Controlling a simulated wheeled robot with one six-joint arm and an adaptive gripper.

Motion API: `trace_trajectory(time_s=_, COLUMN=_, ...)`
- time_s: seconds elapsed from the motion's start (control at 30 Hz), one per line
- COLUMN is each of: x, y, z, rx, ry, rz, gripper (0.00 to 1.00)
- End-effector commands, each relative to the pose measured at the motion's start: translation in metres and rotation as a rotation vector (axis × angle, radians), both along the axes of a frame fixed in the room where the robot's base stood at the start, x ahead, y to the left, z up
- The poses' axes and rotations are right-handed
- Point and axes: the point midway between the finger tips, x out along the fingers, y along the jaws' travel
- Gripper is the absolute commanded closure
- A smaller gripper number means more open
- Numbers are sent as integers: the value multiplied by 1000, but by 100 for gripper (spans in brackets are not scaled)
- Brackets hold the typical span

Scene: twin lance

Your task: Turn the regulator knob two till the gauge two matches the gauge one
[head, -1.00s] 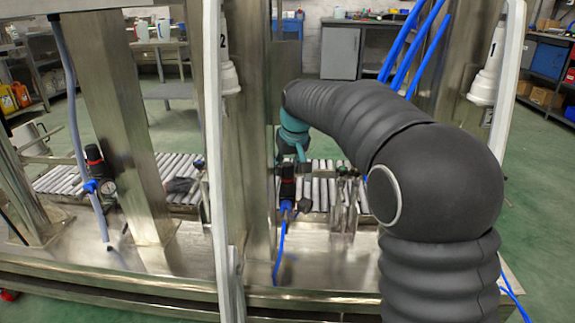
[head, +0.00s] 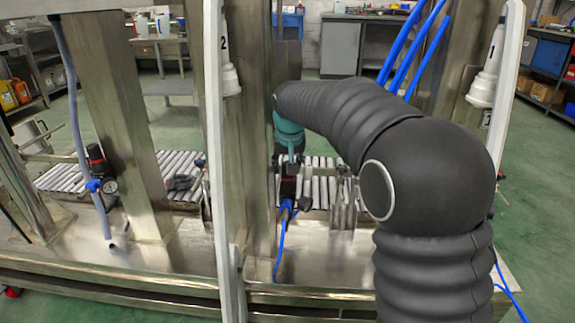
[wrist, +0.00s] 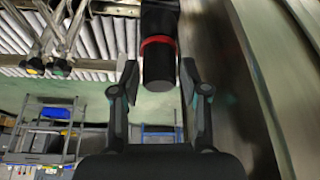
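A black regulator knob with a red ring (wrist: 159,66) shows in the wrist view. My gripper (wrist: 160,82) is open, with one finger on each side of the knob and gaps visible. In the head view my gripper (head: 290,162) is over the top of the middle regulator (head: 287,190), partly hiding it. A second regulator (head: 96,158) with a black and red knob stands at left, its round gauge (head: 110,186) too small to read. The middle regulator's gauge face cannot be made out. I cannot tell which regulator is number two.
White lances marked 2 (head: 223,45) and 1 (head: 493,50) hang on the frame. A steel post (head: 248,150) stands just left of the middle regulator. Metal clamps (head: 345,203) stand to its right. A roller conveyor (head: 178,166) runs behind.

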Motion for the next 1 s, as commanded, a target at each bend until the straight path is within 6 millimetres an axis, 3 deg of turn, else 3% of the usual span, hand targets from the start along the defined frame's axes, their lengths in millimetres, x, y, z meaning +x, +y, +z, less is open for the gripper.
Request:
trace_trajectory(time_s=0.27, x=-4, y=-1, z=12, rx=0, ry=-2, rz=0, gripper=55)
trace_trajectory(time_s=0.7, x=-35, y=-6, z=86, rx=0, ry=-2, rz=0, gripper=55)
trace_trajectory(time_s=1.0, x=-45, y=-7, z=110, rx=0, ry=0, rz=0, gripper=55)
